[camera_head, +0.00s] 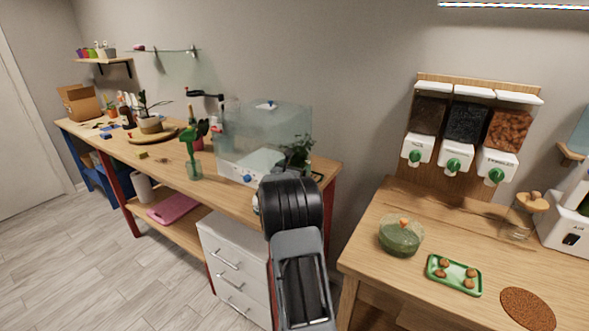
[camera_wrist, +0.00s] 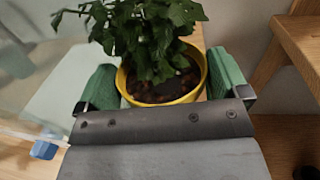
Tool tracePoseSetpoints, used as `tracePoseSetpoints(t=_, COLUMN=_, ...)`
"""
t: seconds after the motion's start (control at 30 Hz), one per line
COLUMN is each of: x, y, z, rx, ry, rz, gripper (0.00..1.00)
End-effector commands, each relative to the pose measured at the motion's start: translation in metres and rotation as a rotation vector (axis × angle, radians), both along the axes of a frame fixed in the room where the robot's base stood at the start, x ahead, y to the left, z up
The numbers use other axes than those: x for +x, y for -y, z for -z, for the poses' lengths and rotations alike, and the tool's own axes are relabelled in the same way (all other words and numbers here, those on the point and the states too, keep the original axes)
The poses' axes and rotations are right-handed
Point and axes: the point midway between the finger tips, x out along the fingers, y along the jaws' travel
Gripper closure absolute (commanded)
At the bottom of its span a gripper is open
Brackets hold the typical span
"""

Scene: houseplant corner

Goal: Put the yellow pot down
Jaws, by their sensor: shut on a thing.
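The yellow pot (camera_wrist: 165,94) holds dark soil and a leafy green plant. In the wrist view it sits between the two green fingers of my gripper (camera_wrist: 164,84), which is shut on it, one finger at each side. In the head view the plant's leaves (camera_head: 298,150) show just beyond my arm, at the right end of the long wooden bench (camera_head: 165,172). My arm hides the pot and the fingers there. The pot looks upright. I cannot tell whether its base touches the bench.
A clear glass tank (camera_head: 270,125) with a white base stands close to the left of the plant. A second wooden table (camera_head: 380,262) at right bears a glass bowl (camera_head: 400,237), a green tray (camera_head: 454,264) and a brown round mat (camera_head: 528,309). A gap separates bench and table.

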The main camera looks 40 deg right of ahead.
Motion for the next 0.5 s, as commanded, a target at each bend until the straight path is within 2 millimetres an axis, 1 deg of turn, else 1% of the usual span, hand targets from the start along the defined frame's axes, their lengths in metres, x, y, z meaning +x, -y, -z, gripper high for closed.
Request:
tracePoseSetpoints(t=0.13, x=0.0000, y=0.0001, z=0.0026, rx=-0.001, ry=0.002, rz=0.000, gripper=0.40)
tracePoseSetpoints(t=0.17, x=0.0000, y=0.0000, z=0.0020, rx=0.000, ry=0.000, rz=0.000, gripper=0.04)
tracePoseSetpoints(t=0.2, x=0.0000, y=0.0000, z=0.0017, rx=0.000, ry=0.000, rz=0.000, gripper=0.00)
tracePoseSetpoints(t=0.4, x=0.0000, y=0.0000, z=0.0014, rx=0.000, ry=0.000, rz=0.000, gripper=0.00)
tracePoseSetpoints(t=0.5, x=0.0000, y=0.0000, z=-0.0025, rx=0.000, ry=0.000, rz=0.000, gripper=0.00)
